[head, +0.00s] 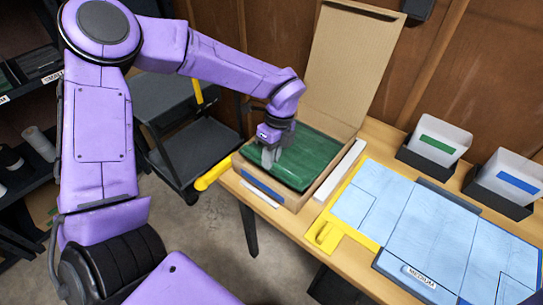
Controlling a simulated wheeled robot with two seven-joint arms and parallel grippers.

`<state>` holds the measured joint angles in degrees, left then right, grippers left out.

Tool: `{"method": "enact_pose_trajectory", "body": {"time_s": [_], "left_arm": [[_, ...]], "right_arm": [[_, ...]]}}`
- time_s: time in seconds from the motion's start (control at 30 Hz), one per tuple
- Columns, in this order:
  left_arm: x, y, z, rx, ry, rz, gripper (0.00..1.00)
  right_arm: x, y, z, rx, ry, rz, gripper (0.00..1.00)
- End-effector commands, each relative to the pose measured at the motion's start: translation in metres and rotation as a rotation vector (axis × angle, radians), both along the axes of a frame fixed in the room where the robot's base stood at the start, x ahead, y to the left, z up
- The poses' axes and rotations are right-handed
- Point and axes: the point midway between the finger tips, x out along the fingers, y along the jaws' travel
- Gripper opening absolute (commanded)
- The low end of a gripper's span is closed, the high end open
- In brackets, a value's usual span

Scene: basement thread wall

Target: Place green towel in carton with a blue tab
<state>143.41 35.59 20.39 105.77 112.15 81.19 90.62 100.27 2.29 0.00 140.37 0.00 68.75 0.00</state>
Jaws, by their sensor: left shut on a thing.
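The green towel (307,160) is folded flat and lies within the walls of the open cardboard carton (318,184). The carton's lid (345,65) stands up at the back. A blue tab (262,187) shows on the carton's front side. My left gripper (269,160) points down at the left part of the towel and is shut on it. The fingertips are small in the picture, and I cannot tell whether the towel rests fully on the carton's floor. My right gripper is out of view.
A light blue folding board (420,232) with a "MEDIUM" label lies on the wooden table, right of the carton. Dark holders carry a green-marked card (438,143) and a blue-marked card (515,180). A dark cart (190,150) stands left of the table.

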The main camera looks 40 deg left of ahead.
Motion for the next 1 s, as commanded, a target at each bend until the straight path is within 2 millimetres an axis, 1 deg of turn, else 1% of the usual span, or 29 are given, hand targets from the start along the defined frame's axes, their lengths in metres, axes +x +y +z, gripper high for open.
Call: {"method": "enact_pose_trajectory", "body": {"time_s": [0.03, 0.07, 0.1, 0.33, 0.43, 0.47, 0.57, 0.7, 0.8, 0.9, 1.0], "left_arm": [[0.0, 0.0, -0.001, 0.0, 0.0, 0.0, 0.26], [0.0, 0.0, 0.0, 0.0, 0.0, 0.0, 0.36], [0.0, 0.0, 0.0, 0.0, 0.0, 0.0, 0.42], [0.0, 0.0, 0.0, 0.0, 0.0, 0.0, 0.42], [0.0, 0.0, 0.008, 0.0, -0.001, 0.0, 0.42], [0.001, 0.0, 0.009, 0.0, -0.002, 0.0, 0.42], [0.007, -0.001, 0.027, 0.001, -0.006, 0.001, 0.42], [0.016, -0.001, 0.064, 0.0, -0.007, 0.001, 0.42], [0.022, -0.002, 0.088, 0.001, -0.006, 0.0, 0.42], [0.026, -0.002, 0.106, 0.002, -0.003, 0.0, 0.42], [0.028, -0.002, 0.117, 0.001, -0.001, 0.001, 0.42]], "right_arm": [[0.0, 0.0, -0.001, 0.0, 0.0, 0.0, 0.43], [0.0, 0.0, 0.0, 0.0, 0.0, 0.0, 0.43], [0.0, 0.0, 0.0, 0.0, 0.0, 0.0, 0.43], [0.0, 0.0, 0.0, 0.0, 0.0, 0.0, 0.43], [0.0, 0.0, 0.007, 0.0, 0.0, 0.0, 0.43], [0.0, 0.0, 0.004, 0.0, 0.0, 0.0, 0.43], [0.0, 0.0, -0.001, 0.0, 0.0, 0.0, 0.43], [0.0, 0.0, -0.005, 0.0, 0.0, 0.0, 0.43], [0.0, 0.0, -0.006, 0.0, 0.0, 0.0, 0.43], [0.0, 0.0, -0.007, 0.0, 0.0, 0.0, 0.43], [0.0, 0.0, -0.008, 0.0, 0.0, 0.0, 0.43]]}}
